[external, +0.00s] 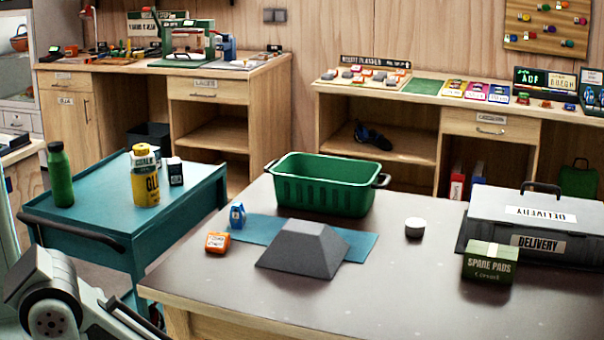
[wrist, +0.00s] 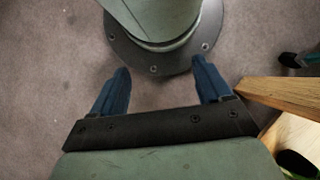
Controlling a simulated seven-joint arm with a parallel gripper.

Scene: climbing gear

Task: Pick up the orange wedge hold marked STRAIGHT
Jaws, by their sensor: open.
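A small orange block (external: 217,242) with a white label sits on the table at the left end of the blue mat. Its lettering is too small to read for certain. A small blue piece (external: 237,216) with a pale label stands just behind it. A large grey sloped block (external: 302,250) stands to its right on the mat's front edge. My gripper (wrist: 160,68) shows in the wrist view with its two blue fingers apart and nothing between them. It is above the floor near my own base, away from the table top. The external view does not show the gripper.
A green bin (external: 325,188) stands behind the mat (external: 362,246). A white-topped round tub (external: 414,228), a spare pads box (external: 489,264) and a grey delivery case (external: 525,215) are at right. A teal cart (external: 100,215) stands left. The table's front middle is clear.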

